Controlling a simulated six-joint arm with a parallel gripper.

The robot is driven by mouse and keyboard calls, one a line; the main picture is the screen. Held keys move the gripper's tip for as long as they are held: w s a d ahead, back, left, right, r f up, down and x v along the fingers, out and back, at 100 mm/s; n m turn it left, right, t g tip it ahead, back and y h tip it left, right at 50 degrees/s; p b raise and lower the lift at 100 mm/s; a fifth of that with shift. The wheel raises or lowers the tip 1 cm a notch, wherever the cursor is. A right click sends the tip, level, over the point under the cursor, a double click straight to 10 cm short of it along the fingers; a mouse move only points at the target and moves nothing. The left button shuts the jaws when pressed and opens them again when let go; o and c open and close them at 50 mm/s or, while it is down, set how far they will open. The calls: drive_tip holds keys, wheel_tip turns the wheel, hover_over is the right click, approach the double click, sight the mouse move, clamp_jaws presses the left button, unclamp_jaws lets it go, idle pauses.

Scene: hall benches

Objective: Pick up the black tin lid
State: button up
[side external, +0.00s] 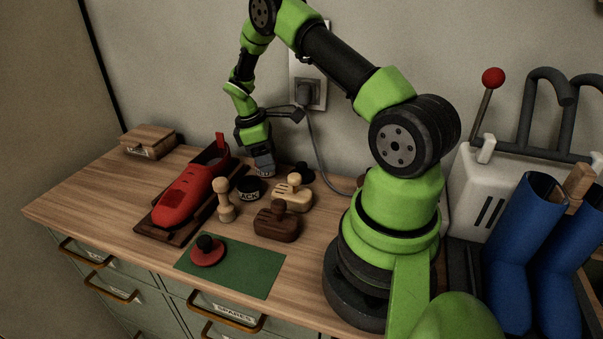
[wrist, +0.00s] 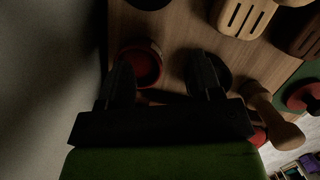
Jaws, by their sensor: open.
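A black round piece that looks like the black tin lid (side external: 302,173) lies on the bench right of my gripper, near the wall. A dark round edge of what seems the same lid (wrist: 150,3) is cut off at the top of the wrist view. My gripper (side external: 264,163) points down, open, left of the lid and over a small labelled tin (side external: 265,173). In the wrist view, a red-rimmed round tin (wrist: 144,64) shows between the open fingers, partly hidden by the left one. I cannot tell whether the fingers touch it.
A black labelled tin (side external: 250,188), pale brush (side external: 292,193), dark brush (side external: 277,222) and wooden peg (side external: 226,203) stand close by. A red lid with black knob (side external: 208,252) rests on a green mat (side external: 250,269). A cable (side external: 322,155) hangs behind.

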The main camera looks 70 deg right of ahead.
sight(301, 164)
drive_tip(key=s, duration=0.1)
drive_tip(key=s+d, duration=0.1)
drive_tip(key=s, duration=0.1)
drive_tip(key=shift+s+d, duration=0.15)
drive_tip(key=shift+d, duration=0.05)
drive_tip(key=s, duration=0.2)
drive_tip(key=s+d, duration=0.1)
drive_tip(key=shift+s+d, duration=0.2)
drive_tip(key=shift+s, duration=0.2)
drive_tip(key=shift+w+x, duration=0.2)
drive_tip(key=shift+x, duration=1.25)
drive_tip(key=c, duration=1)
